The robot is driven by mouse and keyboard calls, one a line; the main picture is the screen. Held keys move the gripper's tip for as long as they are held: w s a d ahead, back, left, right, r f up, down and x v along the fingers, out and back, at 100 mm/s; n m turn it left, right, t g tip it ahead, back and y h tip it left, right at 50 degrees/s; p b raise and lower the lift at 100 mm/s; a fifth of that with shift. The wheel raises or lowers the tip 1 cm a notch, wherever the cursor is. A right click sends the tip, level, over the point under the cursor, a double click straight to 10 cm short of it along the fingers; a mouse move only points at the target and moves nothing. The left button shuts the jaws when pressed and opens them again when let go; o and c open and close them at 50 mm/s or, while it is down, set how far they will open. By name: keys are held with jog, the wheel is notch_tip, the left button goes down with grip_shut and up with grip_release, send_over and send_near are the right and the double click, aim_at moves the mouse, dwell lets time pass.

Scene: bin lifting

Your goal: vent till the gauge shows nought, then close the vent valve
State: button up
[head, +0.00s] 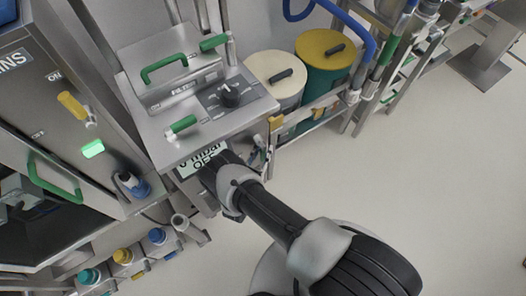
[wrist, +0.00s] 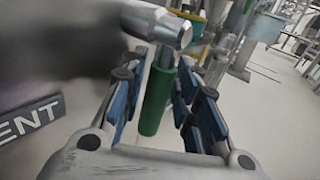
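The gauge display (head: 188,171) is on the front of the steel filter unit, partly covered by my gripper. Its tilted text seems to read "0 mbar" with "OFF" below. In the wrist view, the vent valve's green lever (wrist: 154,100) hangs from a steel fitting (wrist: 157,22), with a label ending in "ENT" (wrist: 32,119) at left. My gripper (wrist: 158,80) is open, its blue-padded fingers on either side of the lever. A gap shows on the left; contact on the right is unclear. In the head view, my gripper hides the valve.
The filter unit's top carries a black knob (head: 229,94) and green handles (head: 164,67). White-lidded (head: 275,78) and yellow-lidded (head: 325,50) drums stand behind it. A steel cabinet (head: 62,85) is at left, with colour-capped bottles (head: 122,257) below. Floor at right is clear.

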grip_shut()
jog(key=shift+s, duration=0.1)
dwell(0.4)
